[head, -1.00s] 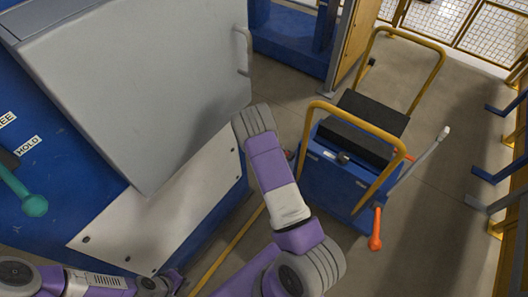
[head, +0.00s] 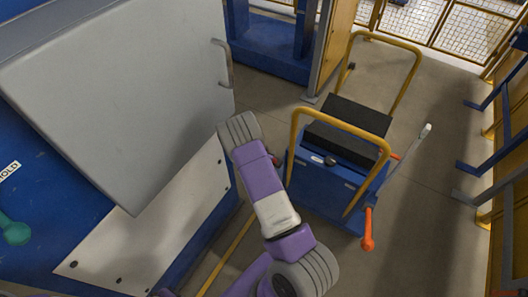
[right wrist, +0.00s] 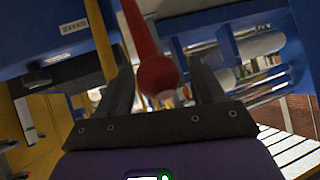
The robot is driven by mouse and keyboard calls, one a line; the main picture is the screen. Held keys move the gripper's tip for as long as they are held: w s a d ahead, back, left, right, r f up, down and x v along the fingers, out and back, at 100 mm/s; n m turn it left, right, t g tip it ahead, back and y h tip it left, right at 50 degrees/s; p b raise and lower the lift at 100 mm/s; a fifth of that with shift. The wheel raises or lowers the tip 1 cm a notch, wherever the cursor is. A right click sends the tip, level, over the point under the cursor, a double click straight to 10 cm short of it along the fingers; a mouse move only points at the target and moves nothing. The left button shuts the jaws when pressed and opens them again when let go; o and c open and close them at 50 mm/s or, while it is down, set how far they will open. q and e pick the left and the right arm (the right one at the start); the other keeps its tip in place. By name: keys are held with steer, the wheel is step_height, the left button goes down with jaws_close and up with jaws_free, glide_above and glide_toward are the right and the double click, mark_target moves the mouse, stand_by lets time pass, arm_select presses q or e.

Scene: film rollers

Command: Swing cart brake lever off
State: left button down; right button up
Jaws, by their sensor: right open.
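The cart (head: 325,182) is blue with a black top and yellow handles, right of centre in the head view. In the right wrist view a red lever (right wrist: 155,75) with a round knob hangs in front of a blue panel with a label reading BRAKE (right wrist: 74,27). My right gripper (right wrist: 163,88) is open, with the knob in line between its two fingers; contact cannot be told. In the head view my right arm reaches beside the cart and hides its gripper. My left gripper is out of view.
An orange lever (head: 367,232) and a grey lever with a pale tip (head: 407,160) stick out at the cart's right side. A blue machine with a big grey door (head: 125,105) and a teal handle (head: 14,230) stands at left. Floor right of the cart is clear.

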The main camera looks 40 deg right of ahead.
steer(key=p+v, duration=0.1)
steer(key=v, duration=0.6)
steer(key=shift+s+a+r, duration=0.15)
steer(key=shift+s+a, duration=0.05)
stand_by(0.5)
